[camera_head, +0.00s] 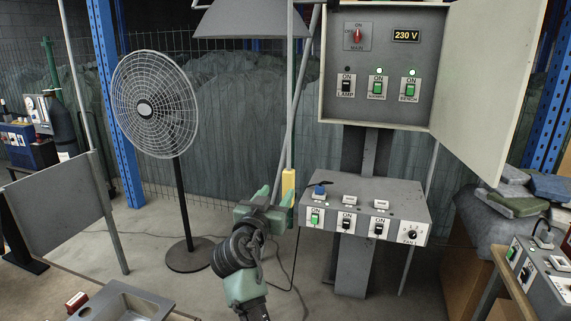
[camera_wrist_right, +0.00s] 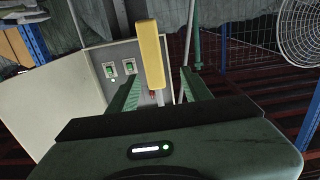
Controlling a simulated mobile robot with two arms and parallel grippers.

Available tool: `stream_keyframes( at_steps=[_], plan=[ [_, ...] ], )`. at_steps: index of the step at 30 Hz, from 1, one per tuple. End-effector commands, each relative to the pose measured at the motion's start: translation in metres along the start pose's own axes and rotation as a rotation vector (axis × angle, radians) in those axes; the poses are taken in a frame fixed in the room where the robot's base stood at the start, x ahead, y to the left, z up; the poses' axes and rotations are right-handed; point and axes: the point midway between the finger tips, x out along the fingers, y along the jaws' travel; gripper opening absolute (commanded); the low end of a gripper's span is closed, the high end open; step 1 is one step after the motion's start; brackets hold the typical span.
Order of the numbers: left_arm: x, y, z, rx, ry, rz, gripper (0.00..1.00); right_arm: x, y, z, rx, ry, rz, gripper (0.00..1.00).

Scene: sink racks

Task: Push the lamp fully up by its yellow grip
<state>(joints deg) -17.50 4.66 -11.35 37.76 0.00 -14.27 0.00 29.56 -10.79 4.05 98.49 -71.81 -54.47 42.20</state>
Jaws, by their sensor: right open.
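The lamp's grey shade (camera_head: 250,20) hangs at the top of the head view, cut off by the edge. Its yellow grip (camera_head: 288,182) sits upright on a thin pole below the shade. My right gripper (camera_head: 276,196) is at the grip's lower end, and a finger hides part of it. In the right wrist view the yellow grip (camera_wrist_right: 150,55) stands upright between the lines of the two green fingers, nearer the left one. The right gripper (camera_wrist_right: 160,82) is open; I cannot tell whether it touches the grip. My left gripper is not in view.
A standing fan (camera_head: 153,105) is at left. A switch panel (camera_head: 385,65) with an open door (camera_head: 490,75) is at upper right. A slanted control box (camera_head: 365,205) stands right of the gripper. A metal tray (camera_head: 125,305) is at lower left.

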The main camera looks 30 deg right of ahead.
Motion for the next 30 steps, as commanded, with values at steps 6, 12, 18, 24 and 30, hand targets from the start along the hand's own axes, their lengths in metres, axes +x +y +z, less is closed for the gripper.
stream_keyframes(
  at_steps=[6, 12, 18, 24, 30],
  plan=[
    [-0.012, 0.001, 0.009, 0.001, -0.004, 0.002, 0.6, 0.008, 0.005, -0.001, 0.002, 0.0, -0.013, 0.49],
    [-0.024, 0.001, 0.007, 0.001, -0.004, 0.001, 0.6, 0.038, 0.004, -0.003, -0.001, 0.001, -0.012, 0.49],
    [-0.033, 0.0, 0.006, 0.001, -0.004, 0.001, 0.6, 0.067, 0.003, -0.002, 0.0, 0.001, -0.013, 0.49],
    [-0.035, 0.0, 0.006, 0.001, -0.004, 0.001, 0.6, 0.078, 0.003, 0.001, 0.002, -0.001, -0.013, 0.49],
    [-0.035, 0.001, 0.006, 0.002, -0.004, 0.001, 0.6, 0.079, 0.003, 0.001, 0.003, -0.001, -0.013, 0.49]
  ],
)
